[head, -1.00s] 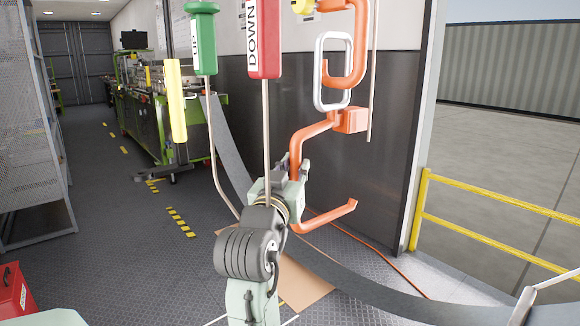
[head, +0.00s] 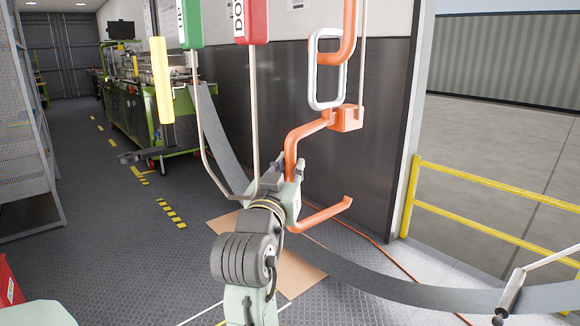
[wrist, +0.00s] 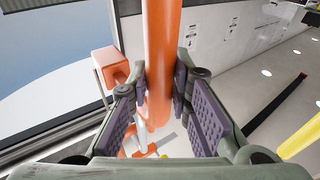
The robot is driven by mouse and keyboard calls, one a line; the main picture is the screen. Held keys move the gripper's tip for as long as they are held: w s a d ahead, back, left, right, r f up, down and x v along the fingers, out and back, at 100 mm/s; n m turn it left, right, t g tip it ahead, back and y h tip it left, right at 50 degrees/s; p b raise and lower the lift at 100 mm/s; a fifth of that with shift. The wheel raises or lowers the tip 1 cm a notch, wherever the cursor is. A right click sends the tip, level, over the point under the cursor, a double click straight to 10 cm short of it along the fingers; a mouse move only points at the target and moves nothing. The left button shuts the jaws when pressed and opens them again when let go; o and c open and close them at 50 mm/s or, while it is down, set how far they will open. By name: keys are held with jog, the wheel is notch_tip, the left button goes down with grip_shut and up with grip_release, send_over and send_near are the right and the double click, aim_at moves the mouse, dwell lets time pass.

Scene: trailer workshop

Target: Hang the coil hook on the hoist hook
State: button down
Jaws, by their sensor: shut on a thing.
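The coil hook (head: 291,150) is an orange C-shaped hook with a box-like block (head: 346,119) and a silver link (head: 313,85) at its top. It hangs upright, its lower arm pointing right. The orange hoist hook (head: 350,25) comes down from the top edge; its bend overlaps the upper part of the link. I cannot tell whether it passes through the link. My gripper (head: 292,185) is shut on the coil hook's vertical stem. In the wrist view, the fingers (wrist: 160,85) press both sides of the orange stem (wrist: 161,35).
Green (head: 189,20) and red (head: 252,20) pendant controls and a yellow handle (head: 163,80) hang at the left. A grey strip (head: 390,285) curves across the front right. A yellow railing (head: 480,225) stands right.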

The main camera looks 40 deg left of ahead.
jog(key=shift+d+f+b, duration=0.1)
jog(key=shift+f+b, duration=0.8)
jog(key=shift+f, duration=0.4)
